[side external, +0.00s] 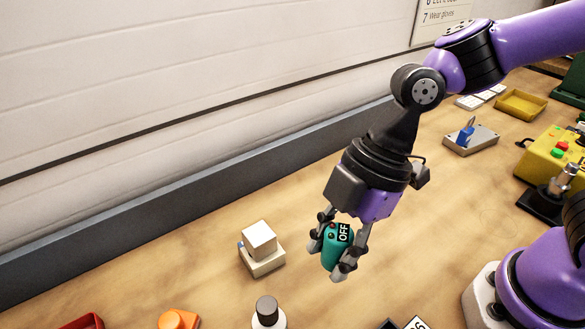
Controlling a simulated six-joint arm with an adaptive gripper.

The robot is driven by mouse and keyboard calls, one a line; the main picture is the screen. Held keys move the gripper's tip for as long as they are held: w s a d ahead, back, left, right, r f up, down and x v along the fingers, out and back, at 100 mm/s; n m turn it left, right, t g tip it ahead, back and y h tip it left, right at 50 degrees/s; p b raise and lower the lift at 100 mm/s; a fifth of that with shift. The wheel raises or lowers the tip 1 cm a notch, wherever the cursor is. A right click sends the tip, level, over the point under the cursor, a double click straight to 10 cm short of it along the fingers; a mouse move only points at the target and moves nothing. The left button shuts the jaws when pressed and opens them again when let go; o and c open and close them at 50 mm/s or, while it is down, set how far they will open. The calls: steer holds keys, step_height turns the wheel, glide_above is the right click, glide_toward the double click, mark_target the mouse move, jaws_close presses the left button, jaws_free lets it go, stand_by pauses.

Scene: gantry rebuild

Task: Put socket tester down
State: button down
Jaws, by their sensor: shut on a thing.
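The socket tester (333,254) is a teal, rounded block with a black label reading "OFF" and a small red spot near its top. My gripper (331,262) points down and is shut on the socket tester, with a finger on either side of it. The tester appears held above the wooden table (215,295). Its underside and the exact gap to the table cannot be told from this view.
A white cube on a beige block (263,261) stands left of my gripper. A black-capped white bottle (267,313), an orange part (178,319) and a red tray (84,322) are at the front. A yellow box (556,155) stands right. Table between is clear.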

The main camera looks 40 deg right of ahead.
mark_target(317, 309)
steer(key=shift+n, duration=0.3)
step_height(317, 309, down, 10)
steer(key=shift+s+a+r, duration=0.1)
steer(key=shift+s, duration=0.05)
steer(key=shift+c, duration=2.4)
jaws_free()
steer(key=v, duration=1.2)
steer(key=d+r+m+t+h, duration=0.2)
steer(key=d+m, duration=0.5)
steer(key=m, duration=0.2)
steer(key=w+d+r+m+t+h, duration=0.1)
steer(key=d+r+m+t+h, duration=0.1)
steer(key=d+m, duration=0.6)
steer(key=shift+r+m+t+h, duration=0.3)
steer(key=shift+r+m+t, duration=0.2)
steer(key=shift+r+t, duration=0.2)
